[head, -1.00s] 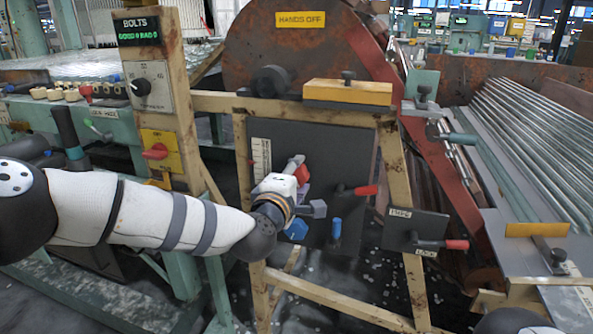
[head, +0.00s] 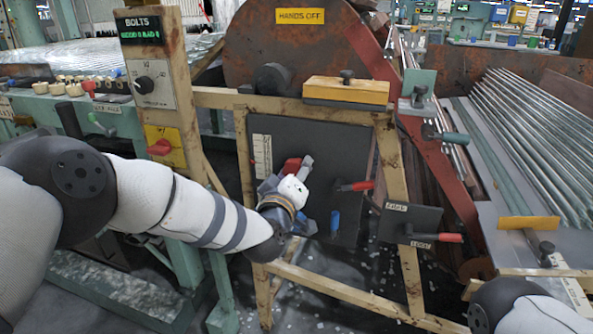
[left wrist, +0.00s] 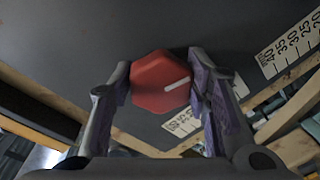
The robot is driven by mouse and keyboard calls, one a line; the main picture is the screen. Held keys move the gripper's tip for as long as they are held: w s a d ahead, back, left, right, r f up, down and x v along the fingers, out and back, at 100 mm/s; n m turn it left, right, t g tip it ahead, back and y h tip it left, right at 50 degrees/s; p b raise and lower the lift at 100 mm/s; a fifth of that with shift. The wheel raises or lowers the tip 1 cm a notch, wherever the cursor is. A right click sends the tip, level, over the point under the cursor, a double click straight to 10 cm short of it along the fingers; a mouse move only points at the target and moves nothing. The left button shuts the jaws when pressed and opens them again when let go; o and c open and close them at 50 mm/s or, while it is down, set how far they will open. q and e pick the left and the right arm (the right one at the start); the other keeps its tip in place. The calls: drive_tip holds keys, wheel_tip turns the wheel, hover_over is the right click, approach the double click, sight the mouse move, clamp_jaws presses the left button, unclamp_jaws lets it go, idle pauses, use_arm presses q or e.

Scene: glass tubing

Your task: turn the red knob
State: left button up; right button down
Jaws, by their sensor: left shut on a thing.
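The red knob (left wrist: 152,85) is six-sided with a white pointer line. In the left wrist view the line points right and slightly up. The knob also shows in the head view (head: 292,164), on the dark upright panel (head: 335,150), partly covered by my gripper. My left gripper (left wrist: 160,82) has one finger on each side of the knob and is shut on it. In the head view my left gripper (head: 288,173) reaches the panel from the lower left. My right gripper is out of view; only part of my right arm shows at the lower right.
A red-handled lever (head: 355,186) and a blue handle (head: 335,222) stick out close to the right of my left gripper. A small plate with another red handle (head: 440,237) is farther right. A wooden frame (head: 243,150) surrounds the panel. White scale labels (left wrist: 290,48) lie near the knob.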

use_arm(q)
drive_tip(key=shift+m, duration=0.4)
drive_tip(key=o, duration=1.2)
drive_tip(key=shift+c, duration=0.2)
drive_tip(key=v, duration=1.2)
